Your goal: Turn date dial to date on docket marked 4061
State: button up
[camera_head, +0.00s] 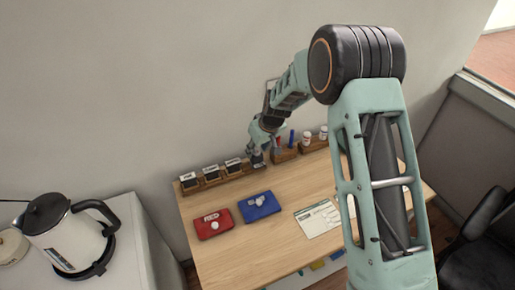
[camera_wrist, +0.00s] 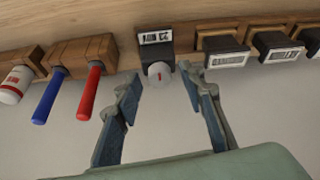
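A black block with a printed white label and a round pale knob with a red mark, seemingly the date dial (camera_wrist: 160,74), stands between my fingertips in the wrist view. My gripper (camera_wrist: 158,78) is open, one finger on each side of the knob, with gaps and no visible contact. In the head view my gripper (camera_head: 258,143) is over the back of the counter, just above the dark block (camera_head: 257,160). A white paper with a green edge, seemingly a docket (camera_head: 314,222), lies on the counter, partly hidden by my arm. Its number and date are too small to read.
Black labelled stamps (camera_head: 212,173) sit in wooden holders left of the block. A red pen (camera_wrist: 89,92), a blue pen (camera_wrist: 48,97) and white bottles (camera_head: 323,132) stand on its other side. A red pad (camera_head: 206,230) and a blue pad (camera_head: 249,213) lie in front.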

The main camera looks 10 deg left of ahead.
jog(key=shift+c, duration=0.5)
grip_shut()
jog(key=shift+s, duration=0.1)
jog(key=shift+a+f+m+h+b, duration=0.1)
jog(key=shift+m+h+b, duration=0.25)
jog(key=shift+m, duration=0.45)
jog(key=m, duration=0.2)
jog(key=m+h, duration=0.1)
jog(key=m, duration=0.1)
jog(key=shift+s+a+t+h, duration=0.15)
jog(key=shift+t+h, duration=0.1)
jog(key=shift+t, duration=0.15)
jog(key=m+h, duration=0.2)
jog(key=m, duration=0.4)
jog(key=shift+b, duration=0.4)
